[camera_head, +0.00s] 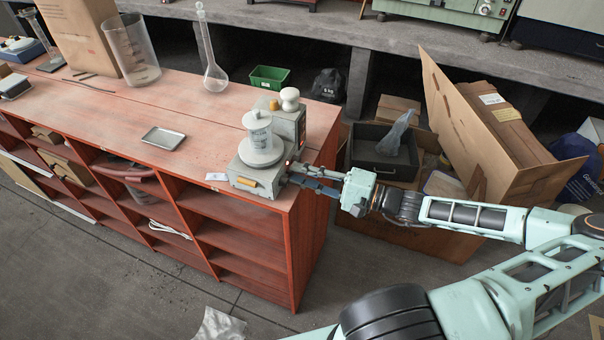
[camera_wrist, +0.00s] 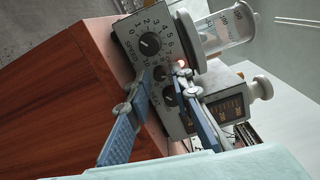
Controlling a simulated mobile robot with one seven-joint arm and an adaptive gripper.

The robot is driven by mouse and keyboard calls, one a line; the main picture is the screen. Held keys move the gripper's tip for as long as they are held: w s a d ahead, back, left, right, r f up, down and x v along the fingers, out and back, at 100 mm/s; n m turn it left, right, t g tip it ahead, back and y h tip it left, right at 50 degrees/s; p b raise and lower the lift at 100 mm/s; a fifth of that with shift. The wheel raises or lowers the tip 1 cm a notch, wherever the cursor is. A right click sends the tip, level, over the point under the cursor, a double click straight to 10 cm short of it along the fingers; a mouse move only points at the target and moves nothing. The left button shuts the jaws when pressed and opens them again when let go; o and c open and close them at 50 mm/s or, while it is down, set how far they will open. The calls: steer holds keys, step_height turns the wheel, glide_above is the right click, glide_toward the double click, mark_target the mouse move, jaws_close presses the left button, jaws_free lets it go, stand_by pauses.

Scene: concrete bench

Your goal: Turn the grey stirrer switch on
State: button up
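The grey stirrer (camera_head: 238,164) sits at the right end of the red bench, with a round plate and a clear vessel (camera_head: 258,130) on top. My gripper (camera_head: 291,173) is at the stirrer's right side, facing the panel. In the wrist view my gripper (camera_wrist: 161,72) has its fingertips apart, on either side of the lower knob; contact is unclear.
A second grey box (camera_head: 291,124) with a white knob stands close behind the stirrer. A metal tray (camera_head: 163,139), a flask (camera_head: 215,78) and a green bin (camera_head: 268,78) are on or behind the bench. Cardboard boxes (camera_head: 480,140) and a black crate (camera_head: 385,160) lie right.

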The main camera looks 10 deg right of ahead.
steer(key=shift+o, duration=0.6)
steer(key=v, duration=1.2)
